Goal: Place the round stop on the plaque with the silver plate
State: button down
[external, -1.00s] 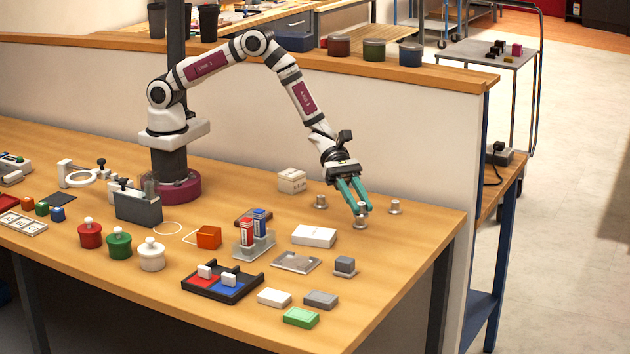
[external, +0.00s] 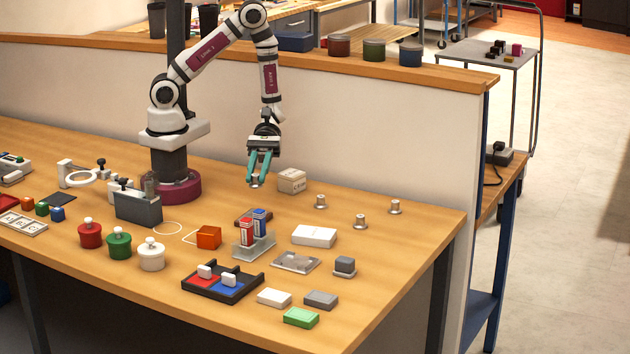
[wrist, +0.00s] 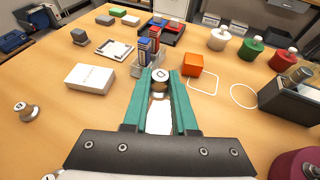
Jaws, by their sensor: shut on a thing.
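My gripper (external: 257,182) is shut on a small silver round stop, held above the table left of the white box. In the wrist view the stop's round top (wrist: 160,76) shows a dark mark between the teal fingertips. A brown flat piece (external: 240,214), possibly a wooden plaque, lies behind the holder with red and blue bottles and is mostly hidden. A flat grey piece with a silvery face (external: 297,262) lies right of that holder; it also shows in the wrist view (wrist: 115,49). I cannot tell which is the plaque with the silver plate.
Several similar silver pieces (external: 360,221) stand at the right. A dark grey bin (external: 138,207) is left. Table between my gripper and the orange cube is mostly clear.

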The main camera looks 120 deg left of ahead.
jog(key=f, duration=0.5)
jog(key=s+f, duration=0.1)
jog(key=f, duration=0.1)
jog(key=shift+d+f, duration=0.1)
jog(key=shift+f, duration=0.3)
jog(key=shift+f, duration=0.1)
jog(key=c, duration=0.7)
grip_release()
